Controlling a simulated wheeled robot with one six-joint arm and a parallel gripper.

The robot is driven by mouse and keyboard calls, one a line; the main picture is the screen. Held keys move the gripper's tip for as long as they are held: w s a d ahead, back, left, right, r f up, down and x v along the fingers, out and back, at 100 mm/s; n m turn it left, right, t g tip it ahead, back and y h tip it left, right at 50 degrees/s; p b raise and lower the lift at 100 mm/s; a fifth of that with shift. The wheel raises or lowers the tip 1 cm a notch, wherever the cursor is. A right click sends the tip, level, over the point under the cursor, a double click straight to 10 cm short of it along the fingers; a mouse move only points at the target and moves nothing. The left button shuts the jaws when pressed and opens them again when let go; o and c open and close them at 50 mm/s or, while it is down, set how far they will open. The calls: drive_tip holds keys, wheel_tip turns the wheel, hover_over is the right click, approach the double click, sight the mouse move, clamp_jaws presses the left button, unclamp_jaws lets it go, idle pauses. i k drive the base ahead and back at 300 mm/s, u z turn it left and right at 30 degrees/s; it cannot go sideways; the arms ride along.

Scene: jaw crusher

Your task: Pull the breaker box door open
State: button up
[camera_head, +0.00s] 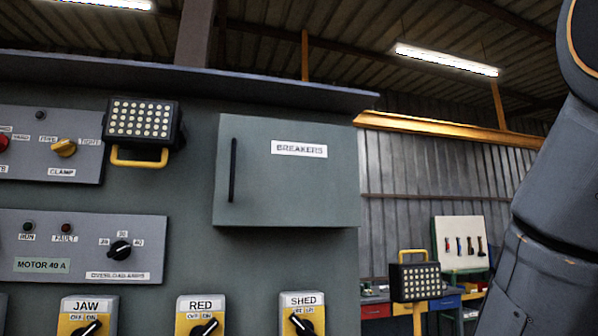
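The breaker box (318,200) is a grey box labelled "BREAKERS" on the upper right of the grey panel. Its door looks closed. A dark vertical bar handle (233,170) runs along the left side of the door, and the label (299,149) is at its upper middle. My arm shows at the right edge of the view, apart from the box. My gripper is not in view.
A lamp (143,125) is mounted left of the box. An overhang (200,80) runs above it. A workbench and another lamp (415,281) stand behind at right.

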sight(269, 172)
drive_tip(key=z, duration=1.05)
drive_tip(key=k, duration=0.95)
drive_tip(key=u, duration=1.15)
drive_tip(key=i, duration=0.5)
drive_tip(key=z, duration=0.1)
